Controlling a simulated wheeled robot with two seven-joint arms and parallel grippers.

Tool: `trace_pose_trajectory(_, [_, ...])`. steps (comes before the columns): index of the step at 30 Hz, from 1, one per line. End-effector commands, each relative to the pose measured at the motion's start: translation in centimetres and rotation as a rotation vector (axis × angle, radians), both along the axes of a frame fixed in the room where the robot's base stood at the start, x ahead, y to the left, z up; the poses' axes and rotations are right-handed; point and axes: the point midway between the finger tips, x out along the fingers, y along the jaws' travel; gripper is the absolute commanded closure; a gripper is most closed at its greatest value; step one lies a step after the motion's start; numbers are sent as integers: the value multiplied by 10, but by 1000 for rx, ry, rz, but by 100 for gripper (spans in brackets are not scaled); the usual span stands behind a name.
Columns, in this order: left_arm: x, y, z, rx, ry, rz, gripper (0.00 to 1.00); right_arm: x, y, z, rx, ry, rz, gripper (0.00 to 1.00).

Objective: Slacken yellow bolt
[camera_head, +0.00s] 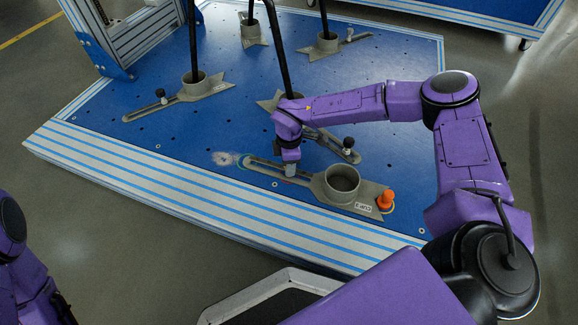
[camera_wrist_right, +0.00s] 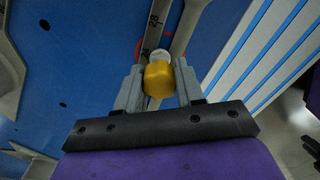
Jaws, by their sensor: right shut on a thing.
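The yellow bolt (camera_wrist_right: 159,80) sits between the two grey fingers of my right gripper (camera_wrist_right: 158,71) in the right wrist view, with a pale round end showing just beyond it. The fingers are shut on it. In the head view my right gripper (camera_head: 290,168) points down onto the slotted arm of the front grey clamp (camera_head: 312,181) and hides the bolt. My left arm shows only in part at the lower left of the head view; its gripper is out of the picture.
The front clamp has an empty round socket (camera_head: 343,180) and an orange knob (camera_head: 385,200) at its right end. Several other grey clamps with black knobs and upright black posts (camera_head: 193,40) stand on the blue platform (camera_head: 150,135). A striped ledge (camera_head: 200,200) edges the platform.

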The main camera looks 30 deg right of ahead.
Motion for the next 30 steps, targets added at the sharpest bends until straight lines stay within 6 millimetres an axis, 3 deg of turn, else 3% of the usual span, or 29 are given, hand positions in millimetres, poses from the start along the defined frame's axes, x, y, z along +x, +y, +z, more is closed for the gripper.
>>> trace_pose_trajectory(6, [0, 1, 16, 0, 0, 0, 57, 0, 0, 2, 0, 1, 185, 94])
trace_pose_trajectory(17, [0, 1, 16, 0, 0, 0, 57, 0, 0, 1, 0, 1, 221, 94])
trace_pose_trajectory(24, [0, 1, 34, 0, 0, 0, 57, 0, 0, 4, -1, 2, 456, 94])
trace_pose_trajectory(30, [0, 1, 37, 0, 0, 0, 57, 0, 0, 0, -1, 1, 561, 94])
